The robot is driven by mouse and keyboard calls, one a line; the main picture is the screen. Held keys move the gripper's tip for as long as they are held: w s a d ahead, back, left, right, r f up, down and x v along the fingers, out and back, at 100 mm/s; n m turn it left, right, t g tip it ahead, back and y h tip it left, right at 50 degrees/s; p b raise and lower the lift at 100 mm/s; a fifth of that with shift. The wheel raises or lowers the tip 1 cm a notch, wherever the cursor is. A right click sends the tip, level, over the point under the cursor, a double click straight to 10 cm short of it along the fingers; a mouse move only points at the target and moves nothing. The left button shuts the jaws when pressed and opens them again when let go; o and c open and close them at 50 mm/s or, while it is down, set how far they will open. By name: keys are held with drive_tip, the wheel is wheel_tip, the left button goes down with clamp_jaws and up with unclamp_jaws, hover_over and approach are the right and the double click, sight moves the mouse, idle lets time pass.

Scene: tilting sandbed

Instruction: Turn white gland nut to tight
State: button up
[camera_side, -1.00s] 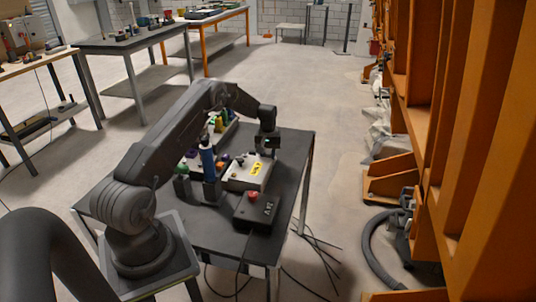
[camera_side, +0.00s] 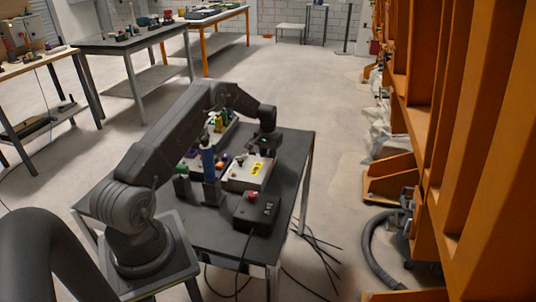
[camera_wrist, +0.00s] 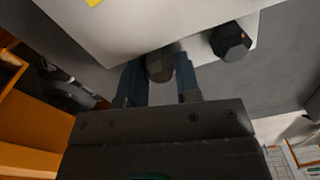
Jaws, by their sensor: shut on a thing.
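A gland nut (camera_wrist: 160,66), grey in the shade, sits on the edge of a pale box (camera_wrist: 120,30) in the wrist view. My gripper (camera_wrist: 160,82) has one blue finger on each side of this nut and is shut on it. A darker, faceted gland nut (camera_wrist: 231,42) stands to the right, clear of the fingers. In the side view my gripper (camera_side: 263,152) is at the far side of the pale box (camera_side: 240,184) with the yellow label. The nuts are too small or hidden to make out there.
A black control box with a red button (camera_side: 256,212) stands at the table's near right. A blue upright part (camera_side: 208,165) and a green-topped part (camera_side: 182,170) stand left of the pale box. The dark tabletop (camera_side: 292,160) is bare on the right.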

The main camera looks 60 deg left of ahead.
drive_tip(key=o, duration=0.6)
drive_tip(key=shift+o, duration=0.2)
wheel_tip(320, 180, up, 14)
drive_tip(key=shift+f, duration=0.1)
idle(0.3)
